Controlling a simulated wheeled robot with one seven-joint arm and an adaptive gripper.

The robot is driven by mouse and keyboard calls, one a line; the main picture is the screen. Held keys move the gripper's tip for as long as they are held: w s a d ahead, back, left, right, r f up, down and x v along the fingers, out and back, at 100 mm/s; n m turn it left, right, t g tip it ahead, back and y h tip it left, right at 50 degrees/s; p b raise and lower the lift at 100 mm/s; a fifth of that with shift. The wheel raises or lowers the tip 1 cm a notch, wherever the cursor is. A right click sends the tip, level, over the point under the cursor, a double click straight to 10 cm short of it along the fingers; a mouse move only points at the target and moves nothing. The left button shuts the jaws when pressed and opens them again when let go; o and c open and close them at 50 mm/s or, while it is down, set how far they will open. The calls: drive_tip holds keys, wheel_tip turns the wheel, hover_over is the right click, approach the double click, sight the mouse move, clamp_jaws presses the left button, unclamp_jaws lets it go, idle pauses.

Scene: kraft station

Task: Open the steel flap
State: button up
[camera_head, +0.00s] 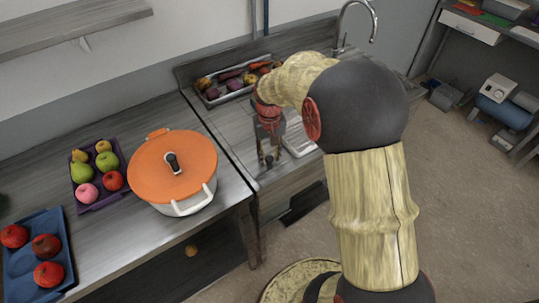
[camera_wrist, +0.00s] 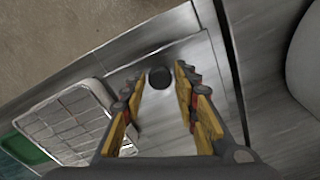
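The steel worktop (camera_head: 230,118) of the sink unit lies below my gripper, and a steel panel with a dark round spot, a knob or a hole, (camera_wrist: 160,78) shows in the wrist view. I cannot tell for certain which part of this steel is the flap; no raised flap shows. My gripper (camera_head: 268,162) points down over the front part of the worktop. In the wrist view its two fingers (camera_wrist: 158,86) are spread apart, with the dark round spot showing between them and nothing held. I cannot tell whether the fingertips touch the steel. My arm hides part of the worktop.
A ribbed pale tray (camera_wrist: 68,122) lies beside the gripper. A vegetable tray (camera_head: 207,101) and a tap (camera_head: 341,28) stand behind. An orange-lidded pot (camera_head: 172,168), a purple fruit tray (camera_head: 97,202) and a blue tray (camera_head: 22,262) stand on the left counter. Open floor lies right.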

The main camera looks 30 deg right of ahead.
drive_tip(key=c, duration=0.6)
clamp_jaws()
drive_tip(key=shift+r, duration=0.1)
